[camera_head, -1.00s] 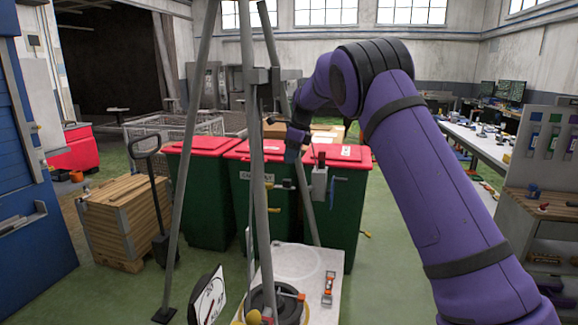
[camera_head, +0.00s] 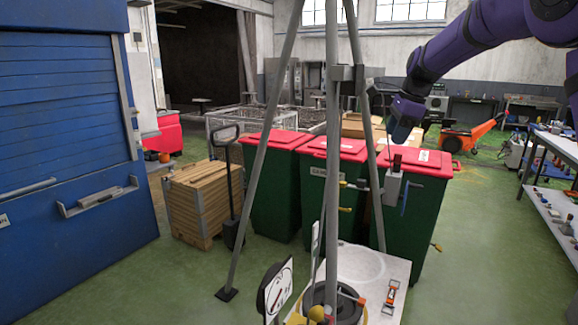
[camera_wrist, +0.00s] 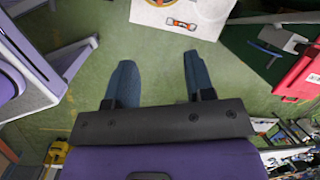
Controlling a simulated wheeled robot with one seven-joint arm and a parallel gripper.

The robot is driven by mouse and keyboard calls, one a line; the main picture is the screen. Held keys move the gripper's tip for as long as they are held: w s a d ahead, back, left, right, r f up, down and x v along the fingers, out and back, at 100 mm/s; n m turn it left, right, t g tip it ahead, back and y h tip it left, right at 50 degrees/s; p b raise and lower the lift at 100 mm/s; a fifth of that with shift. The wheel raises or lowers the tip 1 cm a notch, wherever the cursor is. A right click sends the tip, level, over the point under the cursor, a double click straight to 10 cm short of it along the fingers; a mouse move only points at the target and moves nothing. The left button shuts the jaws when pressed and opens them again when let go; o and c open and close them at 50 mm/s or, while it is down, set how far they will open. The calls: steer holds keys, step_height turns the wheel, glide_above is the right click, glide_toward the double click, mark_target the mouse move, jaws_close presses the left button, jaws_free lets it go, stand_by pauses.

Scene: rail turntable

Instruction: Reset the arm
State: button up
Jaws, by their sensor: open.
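My purple arm reaches in from the upper right of the head view. Its end, with my gripper (camera_head: 398,137), hangs by the right leg of a grey tripod (camera_head: 333,130), in front of the red-lidded bins in the picture. In the wrist view my gripper (camera_wrist: 160,78) has its two blue-grey fingers spread wide, with only green floor between them. It holds nothing. Whether the arm touches the tripod cannot be told from the head view.
Green bins with red lids (camera_head: 345,147) stand behind the tripod. A white board (camera_head: 362,262) with an orange-and-grey tool (camera_head: 390,297) lies at its foot. A wooden crate (camera_head: 200,205) and blue shutter (camera_head: 65,130) are left. Green floor is open at right.

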steer(key=s+r+n+t+h, duration=0.15)
steer(key=s+n, duration=0.55)
steer(key=s, duration=0.9)
steer(key=s+r+n+t, duration=0.15)
steer(key=s+n, duration=0.45)
steer(key=s, duration=1)
steer(key=s+d+f+n+h, duration=0.1)
steer(key=s+f+n, duration=0.4)
steer(key=s, duration=0.6)
steer(key=shift+s+n, duration=0.2)
steer(key=shift+n, duration=0.2)
